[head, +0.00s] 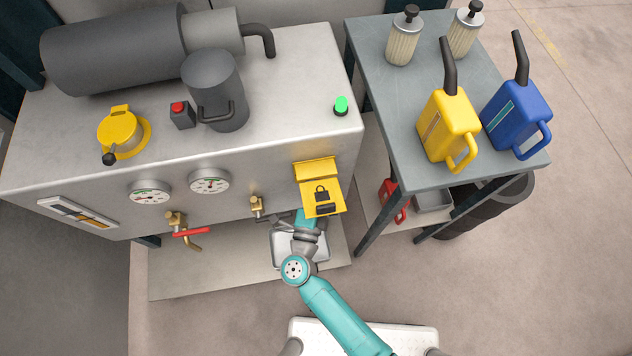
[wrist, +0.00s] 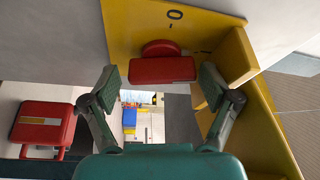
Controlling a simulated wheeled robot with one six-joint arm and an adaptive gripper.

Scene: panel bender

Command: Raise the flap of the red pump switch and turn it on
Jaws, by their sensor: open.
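The yellow pump switch housing (head: 315,167) is on the right end of the grey machine's front. Its yellow flap (head: 309,190), with a padlock mark, juts out from the front; its exact angle is unclear. In the wrist view, the red switch (wrist: 163,70) stands in front of a yellow plate marked "0" (wrist: 210,27), with yellow walls to the right. My gripper (wrist: 163,87) is open and empty, with one fingertip on each side of the red switch in the picture. Contact cannot be told. In the head view, the flap hides the fingers.
Brass valves (head: 256,205) with handles and gauges (head: 209,181) are left of the switch. A grey table (head: 402,100) at right holds yellow (head: 446,125) and blue (head: 512,115) cans. A red can (head: 391,200) is below it. Open floor lies in front.

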